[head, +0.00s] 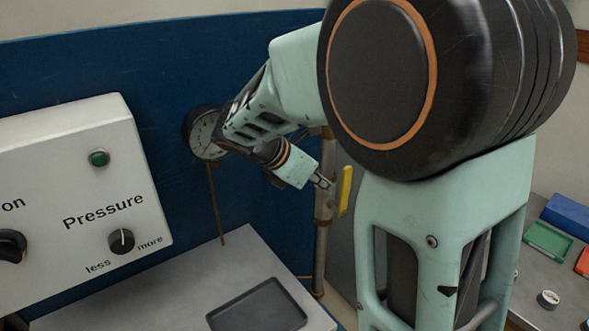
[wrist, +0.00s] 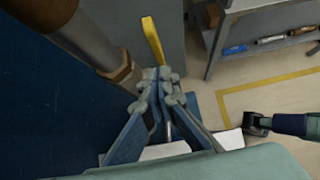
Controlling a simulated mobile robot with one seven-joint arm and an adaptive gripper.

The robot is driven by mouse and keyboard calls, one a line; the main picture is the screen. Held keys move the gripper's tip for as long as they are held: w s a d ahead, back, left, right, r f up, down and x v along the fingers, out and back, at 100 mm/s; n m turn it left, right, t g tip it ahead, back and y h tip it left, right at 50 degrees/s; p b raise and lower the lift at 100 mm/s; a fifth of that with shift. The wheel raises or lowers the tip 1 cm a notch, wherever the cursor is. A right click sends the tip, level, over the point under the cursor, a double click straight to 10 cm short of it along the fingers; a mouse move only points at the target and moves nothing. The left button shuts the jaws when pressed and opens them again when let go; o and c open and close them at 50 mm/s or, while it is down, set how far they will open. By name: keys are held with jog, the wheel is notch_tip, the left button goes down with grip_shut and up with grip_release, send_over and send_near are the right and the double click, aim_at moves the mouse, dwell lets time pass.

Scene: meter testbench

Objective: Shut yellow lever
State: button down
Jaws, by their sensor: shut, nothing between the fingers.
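The yellow lever (head: 346,191) stands nearly upright beside a vertical metal pipe (head: 324,207) in the head view. In the wrist view the yellow lever (wrist: 153,41) sticks out beyond my fingertips, next to the pipe (wrist: 84,36) with its brass-coloured fitting (wrist: 122,71). My gripper (head: 328,184) is shut and empty, just left of the lever in the head view. In the wrist view its closed fingertips (wrist: 158,76) lie close to the lever's near end. I cannot tell whether they touch it. The lever's pivot is hidden behind the fingers in the wrist view.
A round gauge (head: 206,133) is on the blue panel (head: 60,70), partly behind my arm. A white control box (head: 70,185) with knobs stands at left. A dark tray (head: 257,307) lies on the bench (head: 185,285). Coloured bins (head: 547,241) are at right.

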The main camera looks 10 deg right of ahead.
aim_at(342, 184)
jog(key=shift+w+d, duration=0.25)
jog(key=shift+d, duration=0.3)
jog(key=shift+w+d, duration=0.2)
jog(key=shift+d, duration=0.35)
jog(key=shift+r+p, duration=0.15)
jog(key=shift+p, duration=0.15)
jog(key=shift+d+r+p, duration=0.15)
jog(key=shift+d+p, duration=0.1)
jog(key=shift+p, duration=0.35)
jog(key=shift+y, duration=0.3)
